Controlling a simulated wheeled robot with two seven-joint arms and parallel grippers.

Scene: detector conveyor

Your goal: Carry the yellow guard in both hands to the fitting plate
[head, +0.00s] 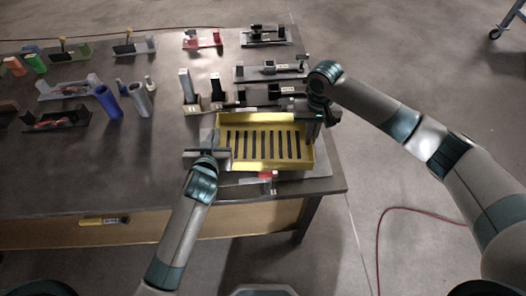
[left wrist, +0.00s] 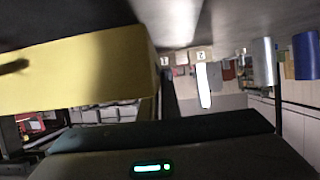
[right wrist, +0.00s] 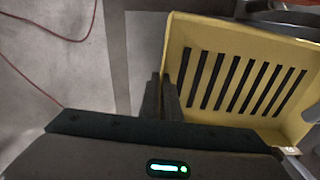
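The yellow guard (head: 264,166), an open tray shape with a slotted floor, lies near the table's right front corner. It shows large in the left wrist view (left wrist: 95,75) and the right wrist view (right wrist: 178,45). My left gripper (head: 211,148) is at its left wall; one finger shows beside the yellow edge, the other is hidden, and the narrow gap looks closed on the wall. My right gripper (right wrist: 162,95) has its fingers close together on the opposite wall. A grey plate (head: 290,175) shows under the guard's front edge; I cannot tell whether they touch or whether it is the fitting plate.
Tool holders with dark parts (head: 270,70) stand behind the guard. A block with an upright tool (head: 187,90) is close behind its left corner. Blue (head: 107,101) and grey (head: 141,99) cylinders stand further left. A small red part (head: 266,175) lies in front. The table's front left is clear.

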